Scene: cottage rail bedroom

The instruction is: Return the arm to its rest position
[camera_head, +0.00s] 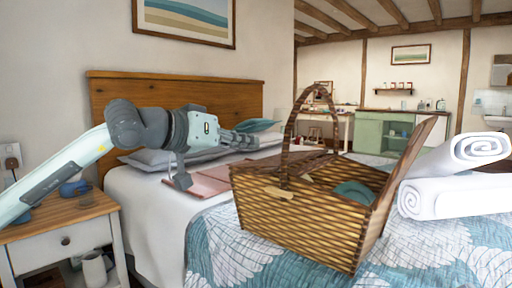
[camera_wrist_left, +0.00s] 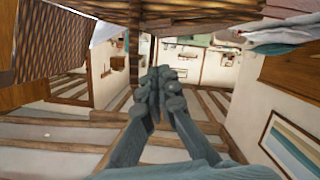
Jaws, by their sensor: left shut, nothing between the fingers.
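My left arm comes in from the left in the head view and reaches over the near side of the bed. My left gripper (camera_head: 243,139) is shut and empty, above the bed near the pillows and to the left of the basket's handle. In the left wrist view its fingers (camera_wrist_left: 160,82) are together with nothing between them. The wicker basket (camera_head: 300,215) stands on the bed with one lid raised, and something teal lies inside it. Its weave also fills the top of the wrist view (camera_wrist_left: 190,12). My right gripper is not in view.
Two rolled white towels (camera_head: 455,197) lie right of the basket. A pink flat item (camera_head: 205,181) lies on the bed below the arm. The nightstand (camera_head: 62,225) stands at left, under the arm, with blue items on it. The wooden headboard (camera_head: 235,98) is behind.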

